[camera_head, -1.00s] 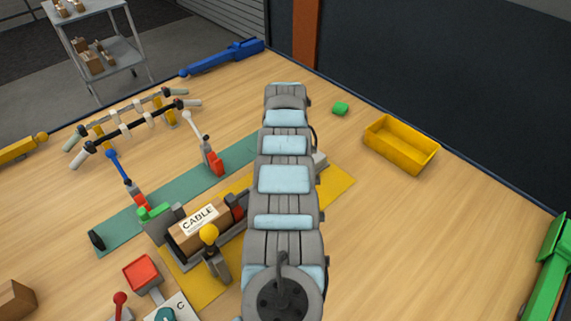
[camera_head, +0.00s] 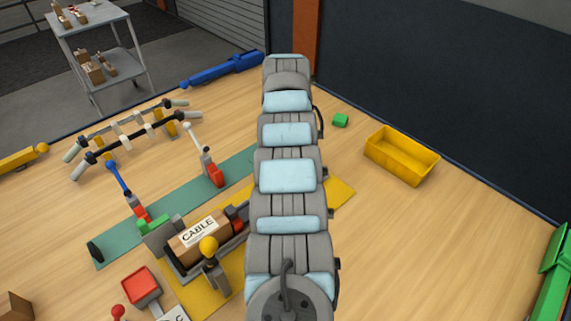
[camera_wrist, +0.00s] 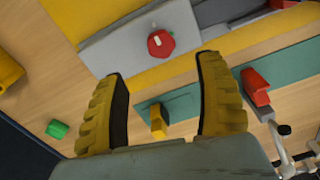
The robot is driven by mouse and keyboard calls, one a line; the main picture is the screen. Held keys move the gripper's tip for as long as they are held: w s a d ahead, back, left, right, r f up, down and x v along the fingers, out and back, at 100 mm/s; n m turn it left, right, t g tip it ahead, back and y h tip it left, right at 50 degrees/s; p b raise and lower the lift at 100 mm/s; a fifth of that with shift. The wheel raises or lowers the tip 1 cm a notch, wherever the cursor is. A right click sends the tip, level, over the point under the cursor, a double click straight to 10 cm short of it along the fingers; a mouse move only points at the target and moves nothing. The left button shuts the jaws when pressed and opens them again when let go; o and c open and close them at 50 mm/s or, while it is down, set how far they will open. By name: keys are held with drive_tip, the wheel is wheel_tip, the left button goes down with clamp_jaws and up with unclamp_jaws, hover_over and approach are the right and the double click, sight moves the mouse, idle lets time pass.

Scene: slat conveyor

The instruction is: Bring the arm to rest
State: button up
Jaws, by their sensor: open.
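My gripper (camera_wrist: 165,105) shows in the wrist view, with two yellow ribbed fingers spread wide and nothing between them. It hangs above the workbench, with a grey fixture holding a red knob (camera_wrist: 161,43) beyond the fingertips and a green strip behind. In the head view my grey and light-blue arm reaches straight away over the table and hides the gripper. The brown box labelled CABLE (camera_head: 199,232) lies in a grey holder left of my arm.
A yellow bin (camera_head: 401,156) and a small green block (camera_head: 340,120) lie right of my arm. Hand levers (camera_head: 203,156) stand on the green mat (camera_head: 180,195) at left. A yellow-knobbed lever (camera_head: 209,246) stands near the box.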

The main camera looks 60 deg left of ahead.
drive_tip(key=shift+r, duration=0.9)
